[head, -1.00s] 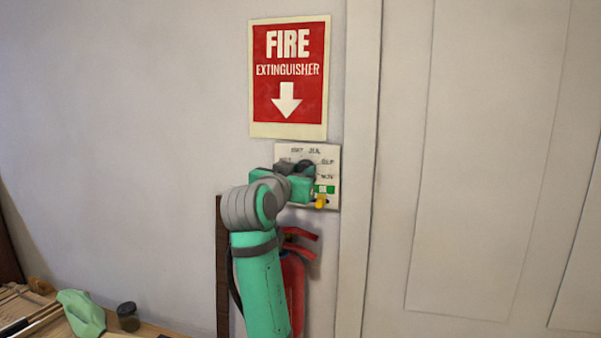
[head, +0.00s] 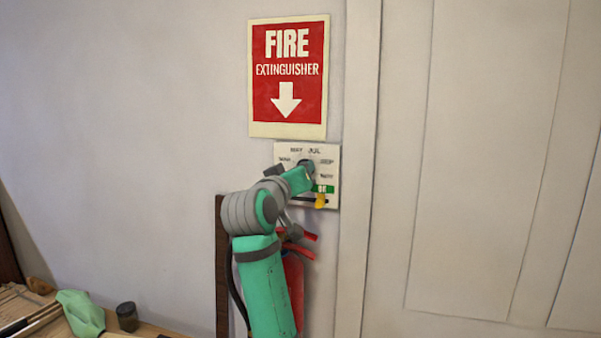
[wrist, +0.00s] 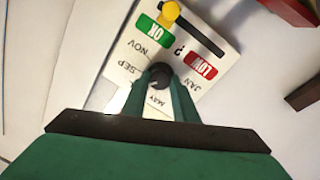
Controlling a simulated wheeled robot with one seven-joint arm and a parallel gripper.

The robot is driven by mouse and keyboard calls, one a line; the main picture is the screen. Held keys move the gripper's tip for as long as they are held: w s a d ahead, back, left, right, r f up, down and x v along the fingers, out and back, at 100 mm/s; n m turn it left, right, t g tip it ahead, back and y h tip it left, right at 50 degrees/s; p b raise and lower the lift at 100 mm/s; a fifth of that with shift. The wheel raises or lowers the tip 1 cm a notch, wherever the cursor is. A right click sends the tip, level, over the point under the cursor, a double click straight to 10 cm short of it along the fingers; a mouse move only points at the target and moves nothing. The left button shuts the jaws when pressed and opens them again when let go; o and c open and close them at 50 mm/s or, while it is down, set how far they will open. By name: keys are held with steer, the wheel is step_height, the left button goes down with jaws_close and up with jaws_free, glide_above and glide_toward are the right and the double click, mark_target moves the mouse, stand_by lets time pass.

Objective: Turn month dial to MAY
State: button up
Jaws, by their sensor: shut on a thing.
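The month dial is a small dark round knob (wrist: 159,74) on a white panel (wrist: 122,72) on the wall. In the wrist view the panel's printed words include JAN, MAY, SEP and NOV, and MAY lies between my fingers. My gripper (wrist: 160,82) is shut on the knob, one green finger on each side. The knob's pointer direction cannot be made out clearly. In the head view my gripper (head: 304,176) reaches the panel (head: 331,153) from the lower left and covers part of the dial and its lower left labels.
A yellow slider (wrist: 169,11) sits in a dark slot beside green OK and red LOW labels. A red fire extinguisher (head: 294,285) hangs below the panel, close to my arm. A fire extinguisher sign (head: 288,120) is above. A door frame (head: 357,200) stands to the right.

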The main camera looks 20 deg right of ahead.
steer(key=n, duration=1.1)
steer(key=shift+f+n+t+y, duration=0.15)
steer(key=shift+n+t+y, duration=0.15)
steer(key=shift+n+t, duration=0.1)
steer(key=shift+n, duration=0.3)
steer(key=o, duration=1.1)
steer(key=shift+c, duration=0.2)
steer(key=v, duration=1)
steer(key=shift+s+a, duration=0.2)
steer(key=shift+s, duration=0.15)
